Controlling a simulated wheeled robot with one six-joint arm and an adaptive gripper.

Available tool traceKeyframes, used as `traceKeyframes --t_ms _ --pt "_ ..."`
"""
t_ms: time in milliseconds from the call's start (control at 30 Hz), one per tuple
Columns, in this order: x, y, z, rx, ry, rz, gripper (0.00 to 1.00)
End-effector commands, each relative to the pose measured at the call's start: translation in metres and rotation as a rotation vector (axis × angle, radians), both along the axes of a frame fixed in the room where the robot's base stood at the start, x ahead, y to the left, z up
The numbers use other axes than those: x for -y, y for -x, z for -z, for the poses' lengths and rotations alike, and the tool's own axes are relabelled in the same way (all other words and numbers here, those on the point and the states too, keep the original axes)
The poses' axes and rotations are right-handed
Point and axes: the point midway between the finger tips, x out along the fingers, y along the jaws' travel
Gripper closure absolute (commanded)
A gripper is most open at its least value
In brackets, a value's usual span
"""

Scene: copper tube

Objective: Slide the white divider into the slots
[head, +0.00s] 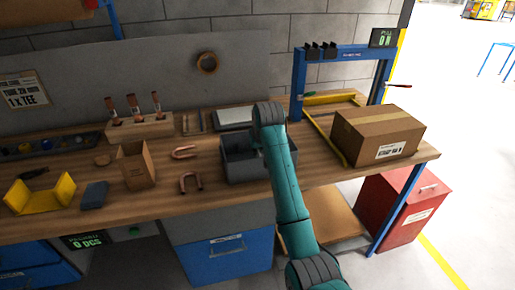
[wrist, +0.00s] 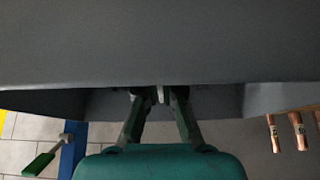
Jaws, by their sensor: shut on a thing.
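My gripper (wrist: 160,96) is shut on a thin pale edge, apparently the white divider (wrist: 160,92), between its fingertips in the wrist view. Only a small sliver of the divider shows, so its tilt and its fit in the slots cannot be told. A grey bin (head: 238,171) stands on the bench in the head view. My arm comes over the bin's right part and hides the fingertips and the held piece there. Grey walls (wrist: 160,45) fill much of the wrist view close to the fingers. The slots are not visible.
A cardboard box (head: 372,137) and a blue frame (head: 298,85) stand right of the bin. Bent copper tubes (head: 190,182) lie to its left, near a cardboard holder (head: 136,167). A flat pale-topped tray (head: 235,116) lies behind the bin. Some bare bench lies left of the bin.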

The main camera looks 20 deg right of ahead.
Motion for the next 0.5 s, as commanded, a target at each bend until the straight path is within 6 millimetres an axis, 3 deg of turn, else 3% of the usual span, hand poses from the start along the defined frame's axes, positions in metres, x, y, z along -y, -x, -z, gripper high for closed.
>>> traceKeyframes --t_ms 500 --pt "0.0 -0.0002 0.0108 0.001 0.0 0.0 1.0"
